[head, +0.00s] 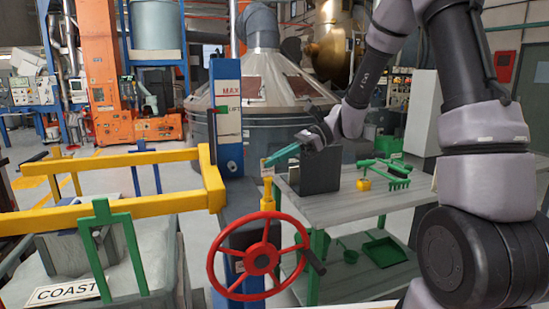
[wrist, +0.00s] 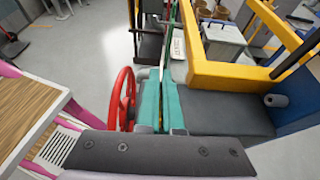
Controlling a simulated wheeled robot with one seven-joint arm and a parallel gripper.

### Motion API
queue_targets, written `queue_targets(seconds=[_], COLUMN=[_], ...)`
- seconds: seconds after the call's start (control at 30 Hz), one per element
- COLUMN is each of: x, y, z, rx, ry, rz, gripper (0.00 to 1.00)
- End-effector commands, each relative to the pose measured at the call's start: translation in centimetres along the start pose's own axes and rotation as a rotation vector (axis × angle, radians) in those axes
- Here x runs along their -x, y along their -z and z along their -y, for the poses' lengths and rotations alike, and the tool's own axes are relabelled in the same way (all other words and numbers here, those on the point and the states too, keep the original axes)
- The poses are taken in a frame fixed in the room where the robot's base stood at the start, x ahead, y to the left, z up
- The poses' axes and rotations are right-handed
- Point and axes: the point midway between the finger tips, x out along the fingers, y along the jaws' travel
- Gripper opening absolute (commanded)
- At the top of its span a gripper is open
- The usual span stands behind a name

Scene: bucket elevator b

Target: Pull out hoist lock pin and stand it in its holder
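A yellow upright piece (head: 267,191), which looks like the lock pin, stands behind the handwheel, beside the blue post. A small pale tag (head: 266,167) shows near its top. My gripper (head: 270,161) points left with teal fingers, their tips at or very near this tag. The fingers also show in the wrist view (wrist: 161,105), close together with a narrow gap. Whether they touch or grip the pin is unclear. No pin holder can be clearly identified; a small yellow object (head: 364,184) sits on the grey table.
A red handwheel (head: 262,257) stands in front of the pin. The blue post (head: 228,120) and yellow rails (head: 120,208) are to its left. The grey table (head: 400,197) holds a dark box (head: 320,172) and a green rake-like tool (head: 385,168).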

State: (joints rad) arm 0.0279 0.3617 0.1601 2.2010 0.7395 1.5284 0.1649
Motion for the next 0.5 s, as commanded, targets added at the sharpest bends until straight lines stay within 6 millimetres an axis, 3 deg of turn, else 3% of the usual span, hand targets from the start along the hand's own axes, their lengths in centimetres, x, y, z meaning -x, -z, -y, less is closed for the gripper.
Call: queue_targets(seconds=[0.1,0.2,0.5], x=[-0.13,-0.10,-0.04], y=[0.28,0.24,0.24], z=[-0.02,-0.01,-0.01], rx=[-0.001,0.000,0.000], ry=[-0.001,0.000,0.000], rz=[0.000,0.000,0.000], gripper=[0.00,0.38,0.38])
